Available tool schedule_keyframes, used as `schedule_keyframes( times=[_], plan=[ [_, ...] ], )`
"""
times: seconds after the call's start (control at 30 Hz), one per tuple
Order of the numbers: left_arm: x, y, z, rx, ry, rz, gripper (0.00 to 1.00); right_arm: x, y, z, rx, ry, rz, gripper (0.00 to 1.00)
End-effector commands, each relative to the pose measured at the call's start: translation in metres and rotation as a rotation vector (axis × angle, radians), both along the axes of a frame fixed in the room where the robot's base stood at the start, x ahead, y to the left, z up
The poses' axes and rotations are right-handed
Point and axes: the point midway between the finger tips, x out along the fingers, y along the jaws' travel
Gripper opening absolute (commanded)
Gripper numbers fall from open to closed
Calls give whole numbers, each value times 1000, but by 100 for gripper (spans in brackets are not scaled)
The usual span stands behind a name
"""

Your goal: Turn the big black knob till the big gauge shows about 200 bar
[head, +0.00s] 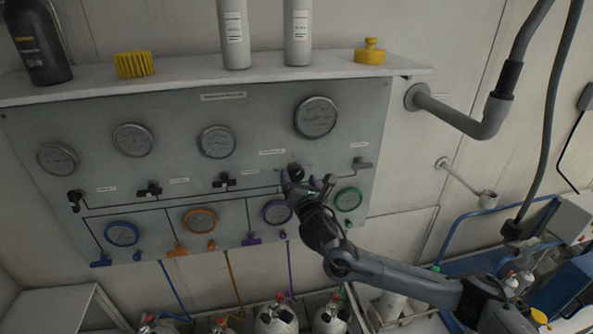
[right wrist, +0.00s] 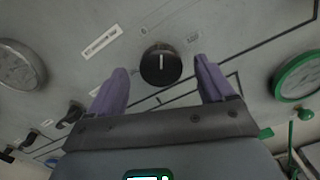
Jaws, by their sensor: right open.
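The big black knob (right wrist: 160,64) shows in the right wrist view, round, with a white pointer line that looks roughly upright there. In the head view the knob (head: 295,170) is mostly hidden by my right gripper. The big gauge (head: 316,117) is above the knob on the grey panel (head: 90,100); its needle is too small to read. My right gripper (right wrist: 163,78) is open, with its two purple fingers on either side of the knob in that view. I cannot tell whether they touch it. My left gripper is not in view.
Several smaller gauges and black valve handles (head: 148,189) sit left of the knob. A shelf (head: 190,70) with bottles runs above the panel. Cylinders (head: 276,318) stand below.

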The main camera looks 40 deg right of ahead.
Motion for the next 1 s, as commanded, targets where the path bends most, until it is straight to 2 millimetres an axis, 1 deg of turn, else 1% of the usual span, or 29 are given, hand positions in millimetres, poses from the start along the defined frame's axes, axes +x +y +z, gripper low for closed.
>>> schedule_keyframes(
  times=[0.03,0.1,0.3,0.67,0.7,0.77,1.0],
  plan=[
    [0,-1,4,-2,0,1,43,7,-3,2,1,1,-2,82],
    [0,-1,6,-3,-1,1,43,14,-7,1,1,0,-2,82],
    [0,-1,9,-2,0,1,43,27,-14,0,0,0,0,82],
    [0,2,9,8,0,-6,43,31,-15,-1,0,1,0,82],
    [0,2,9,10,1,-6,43,31,-15,-1,0,1,0,79],
    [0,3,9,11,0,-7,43,31,-15,-1,0,1,0,70],
    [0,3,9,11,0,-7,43,30,-15,-1,0,1,0,33]
  ],
)
